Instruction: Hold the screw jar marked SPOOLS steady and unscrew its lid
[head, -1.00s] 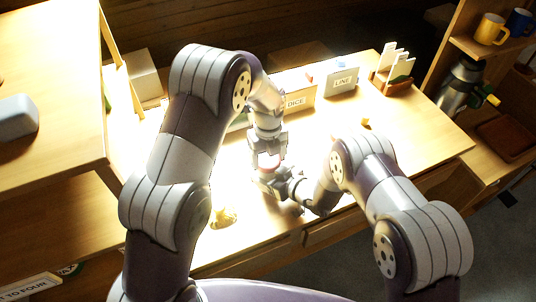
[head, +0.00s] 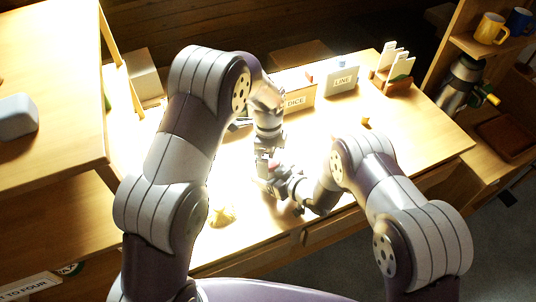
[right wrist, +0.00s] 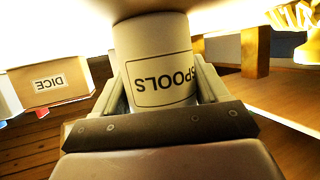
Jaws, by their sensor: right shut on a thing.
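The SPOOLS jar (right wrist: 155,60) is a pale cylinder with a dark-framed label, upside down in the right wrist view. My right gripper (right wrist: 158,72) has a finger on each side of it and is shut on it. Its lid is out of sight in that view. In the head view my right gripper (head: 280,184) reaches in from the right, low over the table, and the jar is mostly hidden by the grippers. My left gripper (head: 264,164) points down just above the right one, at the jar's place. Its fingers are too small and covered to read.
The DICE box (head: 297,102) and LINE box (head: 342,85) stand at the table's back. A card rack (head: 392,80) is at the back right. A yellow object (head: 222,212) lies near the front edge. The table (head: 400,145) is clear at the right.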

